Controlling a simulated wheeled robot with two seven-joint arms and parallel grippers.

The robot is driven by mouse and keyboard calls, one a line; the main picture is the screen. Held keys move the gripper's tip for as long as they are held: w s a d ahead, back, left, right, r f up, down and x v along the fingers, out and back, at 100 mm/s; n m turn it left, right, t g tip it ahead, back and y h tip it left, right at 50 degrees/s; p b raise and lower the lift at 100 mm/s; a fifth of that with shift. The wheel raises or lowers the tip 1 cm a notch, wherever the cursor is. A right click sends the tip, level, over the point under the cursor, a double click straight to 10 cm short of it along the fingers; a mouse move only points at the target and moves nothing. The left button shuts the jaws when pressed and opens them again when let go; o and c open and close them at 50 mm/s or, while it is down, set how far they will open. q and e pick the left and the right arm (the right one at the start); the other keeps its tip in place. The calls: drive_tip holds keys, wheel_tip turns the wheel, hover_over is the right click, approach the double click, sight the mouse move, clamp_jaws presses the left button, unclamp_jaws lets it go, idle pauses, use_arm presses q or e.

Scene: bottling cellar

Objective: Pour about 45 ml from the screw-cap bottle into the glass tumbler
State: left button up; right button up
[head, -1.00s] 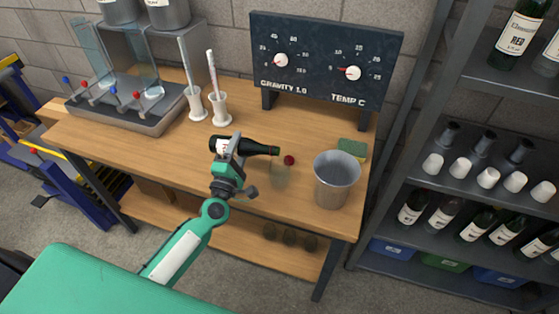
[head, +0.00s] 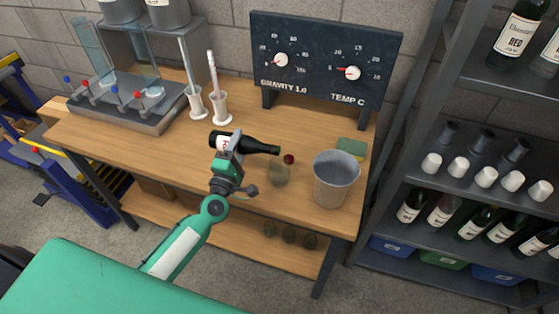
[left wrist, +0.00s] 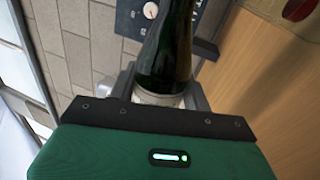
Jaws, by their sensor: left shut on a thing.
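The dark green screw-cap bottle (head: 258,146) lies nearly level in the air, its neck pointing right. My left gripper (head: 230,147) is shut on its body at the pale label. The glass tumbler (head: 279,176) stands upright on the bench just below the bottle mouth and looks tinted yellow-brown; its liquid level is too small to read. No stream can be made out. A dark red cap (head: 288,159) shows just behind the tumbler. In the left wrist view the bottle (left wrist: 171,45) rises between the fingers. My right gripper is not in view.
A metal bucket (head: 334,181) stands right of the tumbler, with a green sponge (head: 351,147) behind it. Two white-based cylinders (head: 220,111) and a tap rack (head: 130,112) stand left. A gauge board (head: 325,58) is behind. The bench front left is clear.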

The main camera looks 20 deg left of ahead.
use_arm(q)
drive_tip(key=shift+r, duration=0.25)
drive_tip(key=shift+a, duration=0.2)
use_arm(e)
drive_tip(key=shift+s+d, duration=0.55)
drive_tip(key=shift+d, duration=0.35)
use_arm(q)
drive_tip(key=shift+a+m, duration=0.1)
drive_tip(key=shift+m, duration=0.2)
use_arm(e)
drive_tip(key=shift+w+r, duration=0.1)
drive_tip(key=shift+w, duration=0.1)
use_arm(q)
drive_tip(key=shift+a, duration=0.1)
drive_tip(key=shift+a+p, duration=0.3)
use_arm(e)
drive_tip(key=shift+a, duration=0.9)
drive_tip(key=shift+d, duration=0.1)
use_arm(q)
drive_tip(key=shift+a+r, duration=0.1)
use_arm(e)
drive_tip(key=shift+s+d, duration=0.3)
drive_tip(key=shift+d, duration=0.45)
